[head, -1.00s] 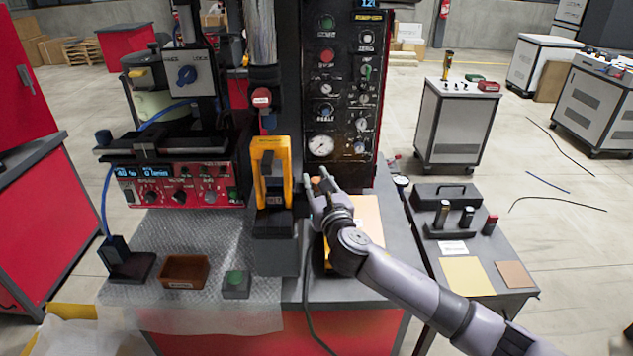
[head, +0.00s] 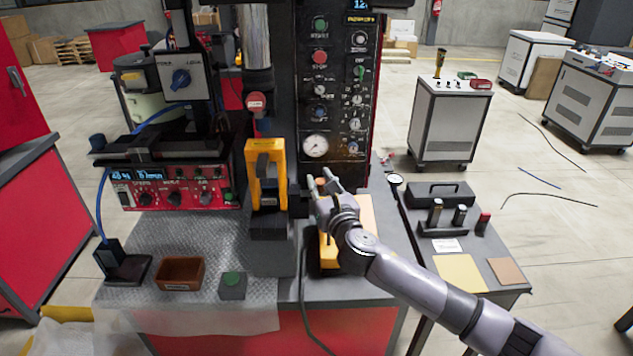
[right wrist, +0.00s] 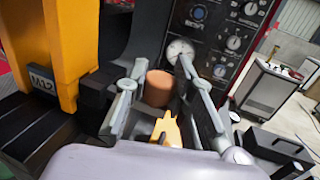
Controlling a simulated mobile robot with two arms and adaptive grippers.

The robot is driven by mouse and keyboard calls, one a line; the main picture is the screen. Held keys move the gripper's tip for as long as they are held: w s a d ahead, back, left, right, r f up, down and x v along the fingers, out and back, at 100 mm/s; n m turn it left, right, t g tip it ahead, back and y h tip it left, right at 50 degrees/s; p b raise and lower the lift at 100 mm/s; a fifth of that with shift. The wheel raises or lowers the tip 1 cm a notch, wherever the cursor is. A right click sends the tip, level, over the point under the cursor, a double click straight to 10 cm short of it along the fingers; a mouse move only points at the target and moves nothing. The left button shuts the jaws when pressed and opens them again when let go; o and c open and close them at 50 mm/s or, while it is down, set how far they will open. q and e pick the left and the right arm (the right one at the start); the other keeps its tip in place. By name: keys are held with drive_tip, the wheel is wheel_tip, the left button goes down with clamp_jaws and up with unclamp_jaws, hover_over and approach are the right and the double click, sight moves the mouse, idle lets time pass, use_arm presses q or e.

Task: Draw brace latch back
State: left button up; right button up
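A yellow frame (head: 264,165) marked M12 stands upright on a dark block at the bench's middle. It shows large at the left of the right wrist view (right wrist: 72,50). A dark piece (head: 297,202) sticks out from its right side toward my right gripper (head: 321,185). I cannot tell for certain which part is the brace latch. My right gripper is open, its two fingers apart (right wrist: 160,92) in the wrist view. A brown-orange round knob (right wrist: 158,88) shows between the fingers; contact is unclear. A yellow piece (right wrist: 167,130) lies below it. My left gripper is out of view.
A black control panel with a gauge (head: 315,146) rises behind my right gripper. A brown tray (head: 180,273) and a green-button box (head: 232,286) sit at the front left. A side table (head: 480,248) with a black toolbox (head: 440,192) stands to the right.

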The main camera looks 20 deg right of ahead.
drive_tip(key=o, duration=0.5)
drive_tip(key=shift+s+d, duration=0.1)
drive_tip(key=shift+d, duration=0.2)
drive_tip(key=shift+a, duration=0.1)
drive_tip(key=shift+s, duration=0.1)
drive_tip(key=s, duration=1.1)
drive_tip(key=shift+s+a, duration=0.15)
drive_tip(key=shift+s, duration=0.25)
